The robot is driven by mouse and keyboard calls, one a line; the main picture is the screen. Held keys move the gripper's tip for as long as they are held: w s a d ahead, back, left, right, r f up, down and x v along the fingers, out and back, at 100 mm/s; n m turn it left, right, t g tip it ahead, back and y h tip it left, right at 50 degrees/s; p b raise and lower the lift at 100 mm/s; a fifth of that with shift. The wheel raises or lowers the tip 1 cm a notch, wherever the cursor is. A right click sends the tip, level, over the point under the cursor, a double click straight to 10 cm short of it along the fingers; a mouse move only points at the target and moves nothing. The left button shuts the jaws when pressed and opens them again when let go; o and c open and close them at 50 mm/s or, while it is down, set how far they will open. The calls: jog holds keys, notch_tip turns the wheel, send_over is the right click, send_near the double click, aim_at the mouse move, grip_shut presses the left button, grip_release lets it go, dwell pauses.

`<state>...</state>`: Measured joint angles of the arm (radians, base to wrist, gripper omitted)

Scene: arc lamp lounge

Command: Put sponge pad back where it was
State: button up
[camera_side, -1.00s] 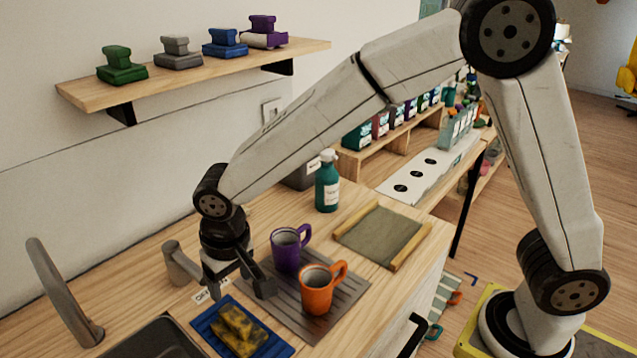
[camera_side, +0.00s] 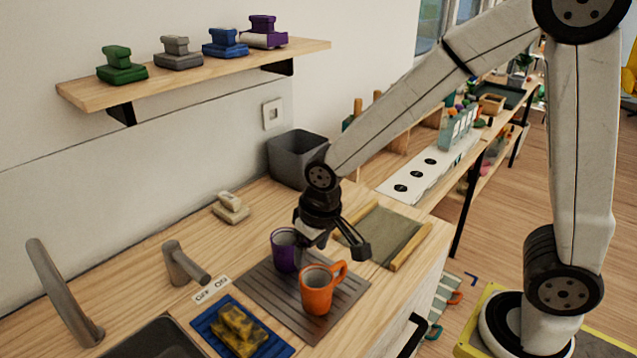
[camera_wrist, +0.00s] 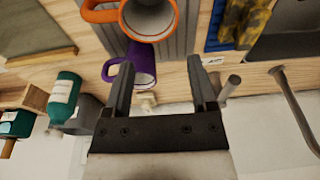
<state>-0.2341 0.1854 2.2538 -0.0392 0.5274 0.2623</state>
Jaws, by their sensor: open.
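A mottled yellow-and-dark pad (camera_side: 240,329), which looks like the sponge pad, lies on a blue mat (camera_side: 277,346) at the front of the counter. The wrist view shows part of the pad (camera_wrist: 243,20) at the top right, with a strip of the blue mat (camera_wrist: 215,25) beside it. My gripper (camera_side: 333,246) is open and empty above the counter near the mugs, up and right of the pad. Its spread fingers (camera_wrist: 164,56) have nothing between them that they hold. In the side view it partly covers the purple mug.
A purple mug (camera_side: 282,253) and an orange mug (camera_side: 318,292) stand on a ribbed grey mat (camera_side: 265,295) close to my gripper. A tap (camera_side: 180,265), a cream block (camera_side: 231,208) and a grey bin (camera_side: 292,160) stand behind.

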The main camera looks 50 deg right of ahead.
jog(key=s+d+f, duration=0.1)
jog(key=s+d, duration=0.6)
jog(key=d, duration=0.1)
jog(key=shift+f+t, duration=0.25)
jog(key=shift+t, duration=0.05)
